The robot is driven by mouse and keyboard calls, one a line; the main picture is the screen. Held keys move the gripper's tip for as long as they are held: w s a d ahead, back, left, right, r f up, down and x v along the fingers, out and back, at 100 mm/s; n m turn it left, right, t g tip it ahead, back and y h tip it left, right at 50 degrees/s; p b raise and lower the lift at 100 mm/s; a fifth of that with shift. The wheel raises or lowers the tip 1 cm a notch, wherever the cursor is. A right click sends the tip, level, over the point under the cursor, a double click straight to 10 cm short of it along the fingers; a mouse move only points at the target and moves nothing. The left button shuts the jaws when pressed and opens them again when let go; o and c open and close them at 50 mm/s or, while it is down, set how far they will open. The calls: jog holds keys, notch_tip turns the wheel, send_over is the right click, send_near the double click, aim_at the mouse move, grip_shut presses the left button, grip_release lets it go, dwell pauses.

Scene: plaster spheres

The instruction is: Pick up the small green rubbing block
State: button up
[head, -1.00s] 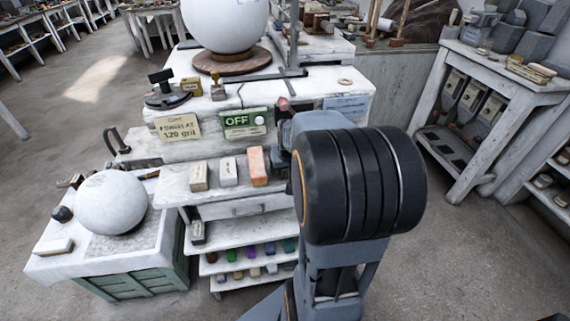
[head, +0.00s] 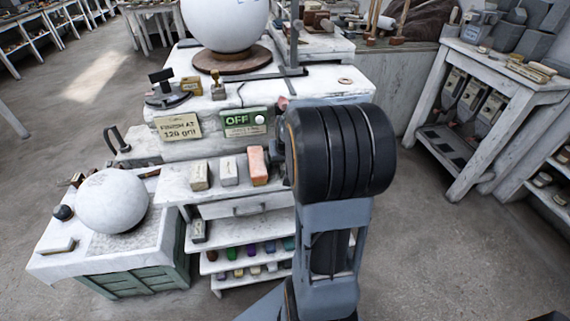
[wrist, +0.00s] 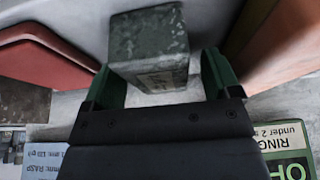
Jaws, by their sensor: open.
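A dark green, speckled block (wrist: 148,42) stands at the top middle of the wrist view. My gripper (wrist: 160,75) is open, with one green-edged finger on each side of the block's near end. The block fills most of the gap; I cannot tell whether either finger touches it. In the head view my arm's black joint hides the gripper, and I cannot make this block out there.
An orange block (head: 257,166) stands beside a white block (head: 228,171) and a beige block (head: 200,176) on the ledge. A red object (wrist: 40,55) and an orange surface (wrist: 285,50) flank my gripper.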

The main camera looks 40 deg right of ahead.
jog(key=shift+f, duration=0.15)
jog(key=shift+c, duration=0.2)
jog(key=c, duration=1.2)
